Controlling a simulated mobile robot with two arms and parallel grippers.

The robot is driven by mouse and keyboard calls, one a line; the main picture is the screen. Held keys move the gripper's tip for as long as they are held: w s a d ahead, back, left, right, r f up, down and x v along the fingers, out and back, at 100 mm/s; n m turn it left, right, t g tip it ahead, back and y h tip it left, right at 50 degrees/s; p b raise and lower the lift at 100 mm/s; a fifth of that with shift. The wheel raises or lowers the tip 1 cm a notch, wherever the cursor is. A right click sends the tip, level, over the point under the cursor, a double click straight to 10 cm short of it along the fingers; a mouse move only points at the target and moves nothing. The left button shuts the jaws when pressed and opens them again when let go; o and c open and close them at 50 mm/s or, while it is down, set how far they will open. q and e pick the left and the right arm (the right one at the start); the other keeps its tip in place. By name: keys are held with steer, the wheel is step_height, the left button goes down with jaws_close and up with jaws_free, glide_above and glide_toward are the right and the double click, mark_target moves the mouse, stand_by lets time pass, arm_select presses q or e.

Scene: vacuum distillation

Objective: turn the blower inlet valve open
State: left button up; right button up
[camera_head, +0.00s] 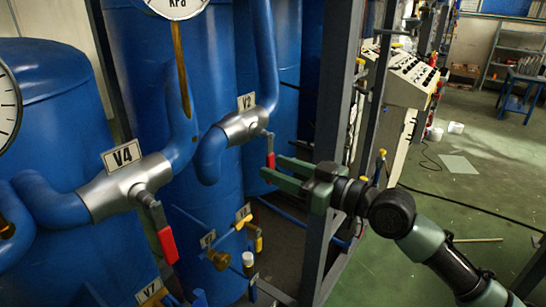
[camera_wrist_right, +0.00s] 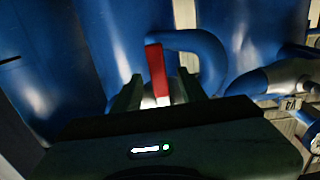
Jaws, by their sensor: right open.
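The valve labelled V2 (camera_head: 241,128) is a silver body on a blue pipe, with a red-gripped lever (camera_head: 270,160) hanging down. The lever also shows in the wrist view as a red handle (camera_wrist_right: 157,72). My right gripper (camera_head: 274,168) is open, its two green fingers pointing left at this lever. In the wrist view the handle stands between the fingers (camera_wrist_right: 159,84), with gaps visible on both sides. I cannot tell how deep it sits between them. A larger valve labelled V4 (camera_head: 120,184) has its red lever (camera_head: 167,244) hanging down. No label names the blower inlet. My left gripper is not in view.
Blue tanks (camera_head: 125,60) fill the left and back. A dark metal frame post (camera_head: 333,90) stands close to my right gripper. Small yellow-handled valves (camera_head: 243,221) sit below V2. A control console (camera_head: 408,75) stands behind the frame. Green floor is open at right.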

steer(key=shift+p+x, duration=0.35)
steer(key=shift+x, duration=1)
jaws_close()
stand_by(0.4)
